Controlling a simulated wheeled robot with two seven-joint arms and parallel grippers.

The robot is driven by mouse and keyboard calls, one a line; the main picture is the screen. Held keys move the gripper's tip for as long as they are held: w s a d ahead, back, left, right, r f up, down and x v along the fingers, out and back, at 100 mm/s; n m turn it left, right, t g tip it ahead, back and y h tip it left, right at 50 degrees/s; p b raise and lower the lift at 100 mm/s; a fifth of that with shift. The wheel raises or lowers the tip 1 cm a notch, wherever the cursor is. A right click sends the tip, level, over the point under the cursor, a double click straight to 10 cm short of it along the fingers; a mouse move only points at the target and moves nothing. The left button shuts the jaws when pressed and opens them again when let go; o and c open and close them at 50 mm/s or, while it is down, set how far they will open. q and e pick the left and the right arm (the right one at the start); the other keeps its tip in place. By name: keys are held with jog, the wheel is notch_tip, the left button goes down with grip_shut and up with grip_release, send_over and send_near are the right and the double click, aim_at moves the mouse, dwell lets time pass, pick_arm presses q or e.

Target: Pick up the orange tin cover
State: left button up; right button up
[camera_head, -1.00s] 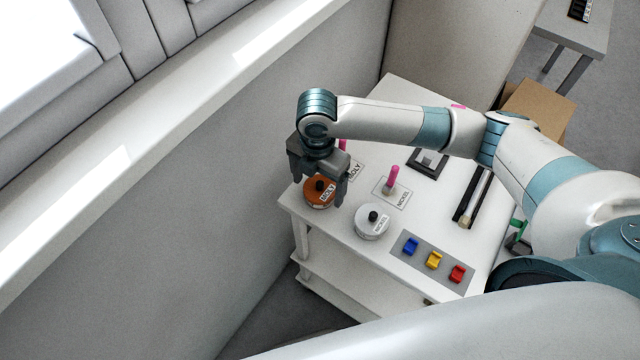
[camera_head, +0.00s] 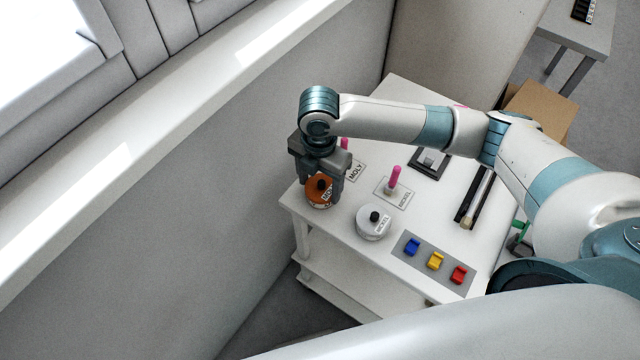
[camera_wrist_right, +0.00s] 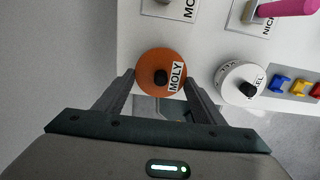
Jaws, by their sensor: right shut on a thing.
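The orange tin cover (camera_head: 314,194) has a black knob and a white MOLY label. It is at the table's left corner in the head view and at upper centre in the right wrist view (camera_wrist_right: 152,88). My right gripper (camera_wrist_right: 160,80) points down over it, shut on the cover with one finger on each side. The gripper (camera_head: 322,190) hides part of the cover in the head view. I cannot tell whether the cover is raised off its tin. My left gripper is not in view.
A white tin labelled NICKEL (camera_head: 373,224) stands close to the right. Pink-handled tools stand on label cards; the nearer one (camera_head: 394,180) is behind that tin. A grey strip (camera_head: 421,261) holds blue, yellow and red pieces. A wall (camera_head: 200,190) runs close on the left.

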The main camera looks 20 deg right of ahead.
aim_at(322, 183)
jog(key=r, duration=0.1)
jog(key=r+b, duration=0.2)
jog(key=shift+w+d+r, duration=0.1)
jog(key=shift+d+r, duration=0.25)
jog(key=shift+r, duration=0.05)
jog(key=w+d+r+b, duration=0.1)
jog(key=d+r+b, duration=0.2)
jog(key=d+r, duration=0.3)
jog(key=d, duration=0.5)
jog(key=shift+w+r, duration=0.15)
jog(key=shift+r, duration=0.25)
